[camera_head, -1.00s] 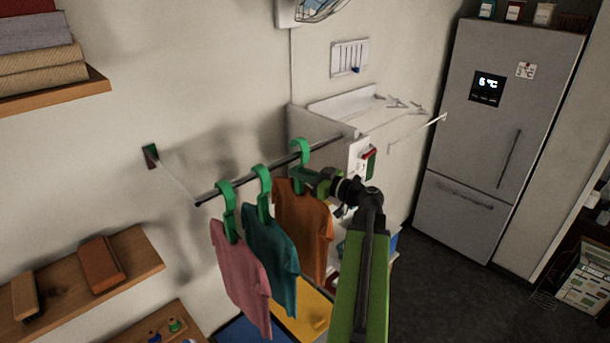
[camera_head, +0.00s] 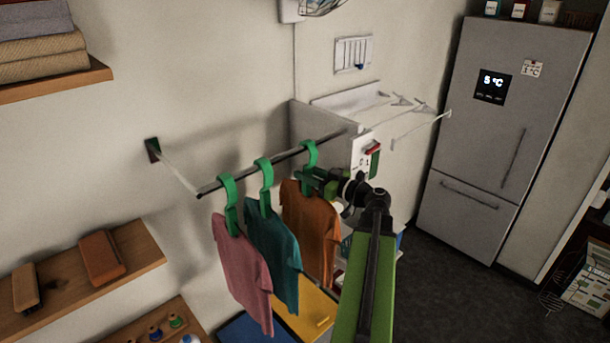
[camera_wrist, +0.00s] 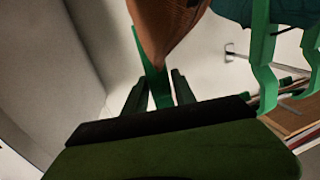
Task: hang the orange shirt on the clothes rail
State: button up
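The orange shirt (camera_head: 311,228) is on a green hanger (camera_head: 309,152) whose hook is at the clothes rail (camera_head: 285,157). Whether the rail bears its weight I cannot tell. A teal shirt (camera_head: 272,245) and a pink shirt (camera_head: 241,262) hang from the rail to its left on green hangers. My gripper (camera_head: 318,181) is at the orange shirt's hanger, just below the hook. In the wrist view the fingers (camera_wrist: 158,92) stand on both sides of a green hanger part, with the orange shirt (camera_wrist: 165,25) above. They look closed on it.
A white cabinet (camera_head: 318,133) stands behind the rail's far end, with a wall drying rack (camera_head: 390,105) above. Wooden shelves with brushes (camera_head: 100,258) are at left. Yellow (camera_head: 303,312) and blue bins lie below the shirts. A fridge (camera_head: 500,120) stands at right.

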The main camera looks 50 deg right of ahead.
jog(key=s+d, duration=0.2)
jog(key=s, duration=1.5)
jog(key=shift+s+d, duration=0.15)
jog(key=shift+d, duration=0.1)
jog(key=shift+f, duration=0.1)
